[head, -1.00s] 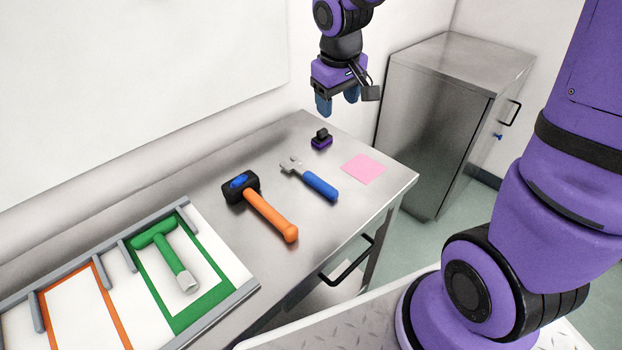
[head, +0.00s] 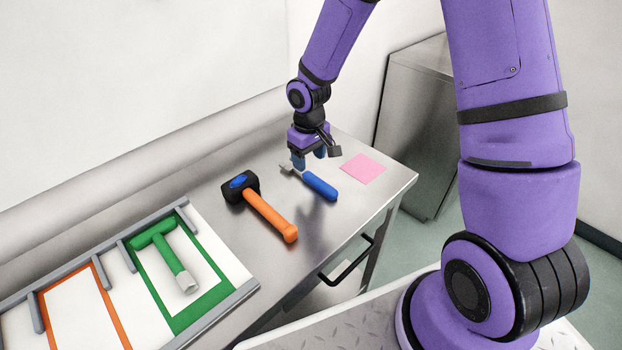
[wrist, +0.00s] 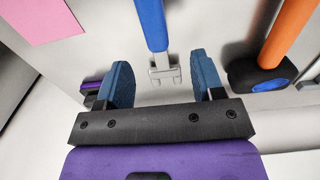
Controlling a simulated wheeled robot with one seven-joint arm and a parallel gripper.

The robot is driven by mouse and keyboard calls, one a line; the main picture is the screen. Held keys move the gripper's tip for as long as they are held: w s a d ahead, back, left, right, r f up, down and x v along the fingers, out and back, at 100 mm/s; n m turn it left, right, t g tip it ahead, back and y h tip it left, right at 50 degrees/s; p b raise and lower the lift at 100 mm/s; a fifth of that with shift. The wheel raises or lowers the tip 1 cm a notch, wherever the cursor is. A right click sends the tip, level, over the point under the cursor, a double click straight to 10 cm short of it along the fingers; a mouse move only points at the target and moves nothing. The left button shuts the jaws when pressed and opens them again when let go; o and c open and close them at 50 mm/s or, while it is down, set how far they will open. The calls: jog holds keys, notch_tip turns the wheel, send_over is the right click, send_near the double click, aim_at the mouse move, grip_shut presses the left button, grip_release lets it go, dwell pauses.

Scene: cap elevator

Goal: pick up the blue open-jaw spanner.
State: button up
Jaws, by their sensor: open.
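The blue-handled spanner (head: 318,186) lies on the steel table, its grey open-jaw head partly behind my gripper in the head view. My gripper (head: 309,160) is above the spanner's head end, with its blue fingers pointing down. In the wrist view my gripper (wrist: 163,80) is open and empty. The spanner's grey head (wrist: 163,73) shows between and just beyond the two fingertips, with its blue handle (wrist: 151,22) running away to the top edge. I cannot tell the exact height of the fingers above the table.
An orange-handled hammer (head: 268,214) with a black head lies left of the spanner. A pink square (head: 363,168) lies to the right. A small black and purple object (wrist: 92,90) is beside the left finger. A tray (head: 249,287) with a green hammer (head: 168,255) is at the left.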

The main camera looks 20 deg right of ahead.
aim_at(311, 175)
jog(key=shift+d+f, duration=0.15)
jog(key=shift+f, duration=1.6)
jog(key=shift+d+f, duration=0.1)
jog(key=shift+f, duration=1.6)
jog(key=c, duration=1.1)
jog(key=shift+r, duration=5)
